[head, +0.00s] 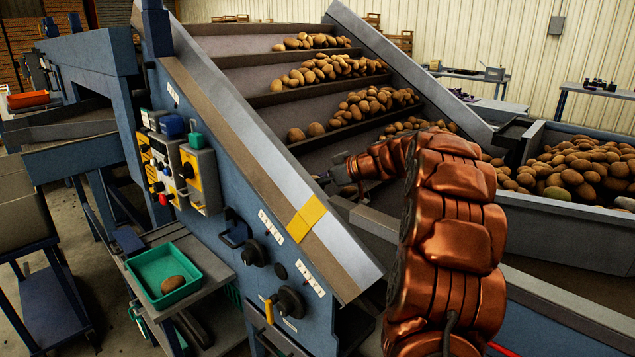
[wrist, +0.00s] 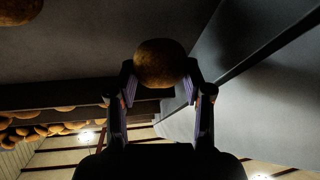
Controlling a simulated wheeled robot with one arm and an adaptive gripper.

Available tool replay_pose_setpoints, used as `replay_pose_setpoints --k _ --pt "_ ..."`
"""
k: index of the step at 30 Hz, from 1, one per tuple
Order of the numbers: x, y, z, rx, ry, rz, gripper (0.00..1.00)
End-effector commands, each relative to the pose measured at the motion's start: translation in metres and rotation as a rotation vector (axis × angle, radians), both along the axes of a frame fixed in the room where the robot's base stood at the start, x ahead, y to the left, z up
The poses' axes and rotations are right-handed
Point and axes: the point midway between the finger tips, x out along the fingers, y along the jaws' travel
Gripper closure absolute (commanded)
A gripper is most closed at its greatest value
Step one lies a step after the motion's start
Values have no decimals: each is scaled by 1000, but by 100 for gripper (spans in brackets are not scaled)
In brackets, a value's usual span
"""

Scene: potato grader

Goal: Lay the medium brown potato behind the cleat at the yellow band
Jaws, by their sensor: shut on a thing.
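The medium brown potato (wrist: 160,62) sits between the two fingertips of my gripper (wrist: 160,82), which is shut on it. In the head view my gripper (head: 338,177) is over the lower part of the inclined belt, close to the left side rail; I cannot make out the potato there. The yellow band (head: 306,218) is wrapped on that rail, a little below and left of my gripper. Dark cleats (head: 305,90) cross the belt. My arm hides the lower right of the belt, and I cannot tell if the potato touches it.
Potatoes (head: 372,103) lie in rows behind the upper cleats. A hopper (head: 560,225) full of potatoes stands at the right. A green tray (head: 160,268) with one potato (head: 172,284) is at lower left. Control boxes (head: 200,178) stick out from the blue side panel.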

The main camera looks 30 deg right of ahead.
Motion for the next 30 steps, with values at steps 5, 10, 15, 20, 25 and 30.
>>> replay_pose_setpoints --k 5,10,15,20,25,30 --pt "0 0 0 0 0 0 87" --pt "0 0 0 0 0 0 46" --pt "0 0 0 0 0 0 28" --pt "0 0 0 0 0 0 21" --pt "0 0 -1 0 1 0 21" --pt "-5 -3 3 -1 -1 0 21"
